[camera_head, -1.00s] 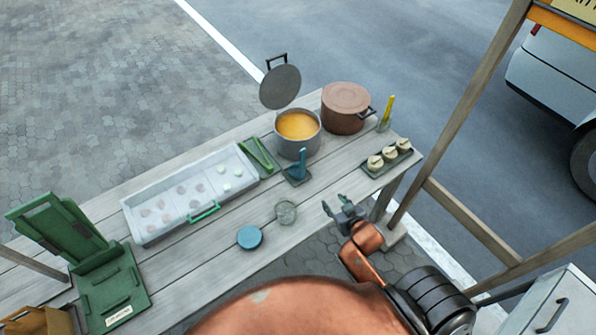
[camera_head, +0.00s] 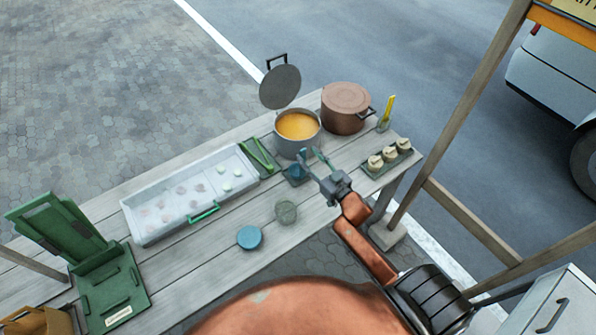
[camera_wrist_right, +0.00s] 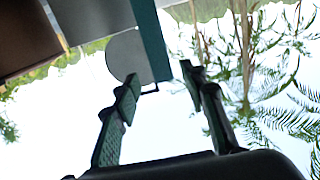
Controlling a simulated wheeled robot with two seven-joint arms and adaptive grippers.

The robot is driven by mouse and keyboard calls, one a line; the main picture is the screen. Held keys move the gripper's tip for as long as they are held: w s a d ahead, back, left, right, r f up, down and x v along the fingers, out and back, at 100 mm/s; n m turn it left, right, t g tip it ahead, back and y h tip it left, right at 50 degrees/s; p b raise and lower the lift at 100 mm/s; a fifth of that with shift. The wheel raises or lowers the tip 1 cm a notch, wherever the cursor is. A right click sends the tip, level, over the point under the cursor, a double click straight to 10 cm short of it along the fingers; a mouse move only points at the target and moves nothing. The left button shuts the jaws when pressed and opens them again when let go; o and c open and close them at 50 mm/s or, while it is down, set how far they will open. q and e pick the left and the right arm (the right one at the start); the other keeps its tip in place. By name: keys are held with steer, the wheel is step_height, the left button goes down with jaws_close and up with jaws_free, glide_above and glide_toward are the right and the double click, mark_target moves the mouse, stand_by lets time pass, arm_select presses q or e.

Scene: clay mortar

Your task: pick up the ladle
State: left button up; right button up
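The ladle (camera_head: 297,172) stands at the middle of the table, in front of the steel soup pot (camera_head: 309,141). Its teal upright part is partly hidden by my fingers in the head view. My right gripper (camera_head: 312,159) is open at the ladle, reaching in from the lower right. In the right wrist view a teal bar, seemingly the ladle's handle (camera_wrist_right: 152,40), comes down from the top between the two spread fingertips (camera_wrist_right: 162,77). A gap shows on the right finger's side; contact on the left side is unclear. My left gripper is not in view.
The brown lidded pot (camera_head: 346,106) and a tray of small jars (camera_head: 389,158) stand close to the right arm. The white bin (camera_head: 150,231) lies left.

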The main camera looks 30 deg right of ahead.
mark_target(304, 153)
steer(key=w, duration=0.4)
steer(key=shift+a, duration=0.35)
steer(key=shift+s, duration=0.1)
steer(key=shift+c, duration=0.4)
jaws_close()
